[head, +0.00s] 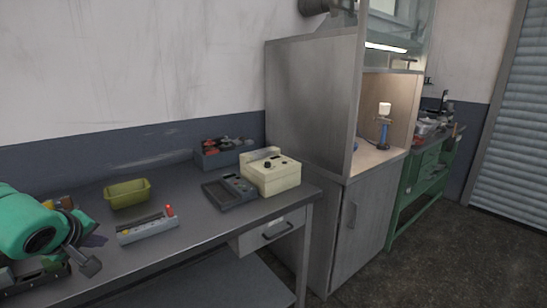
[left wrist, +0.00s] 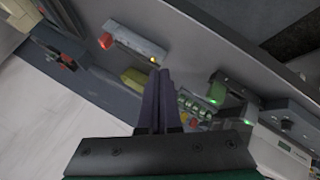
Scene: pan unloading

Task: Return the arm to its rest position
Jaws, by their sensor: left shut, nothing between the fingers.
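My left gripper (head: 94,241) is at the left of the head view, on a teal arm above the near left part of the workbench (head: 205,222). In the left wrist view its two dark purple fingers (left wrist: 158,82) lie together, with nothing held between them. A yellow-green tray (head: 127,193) stands on the bench beyond the gripper, and it looks empty. The tray also shows just left of the fingers in the left wrist view (left wrist: 135,79). My right gripper is in neither view.
A grey device with a red knob (head: 148,229) lies right of my gripper. A dark keypad device (head: 230,191), a cream box (head: 270,175) and a blue-grey bin (head: 214,160) stand farther right. A tall grey cabinet (head: 312,110) bounds the bench. Bare bench shows between them.

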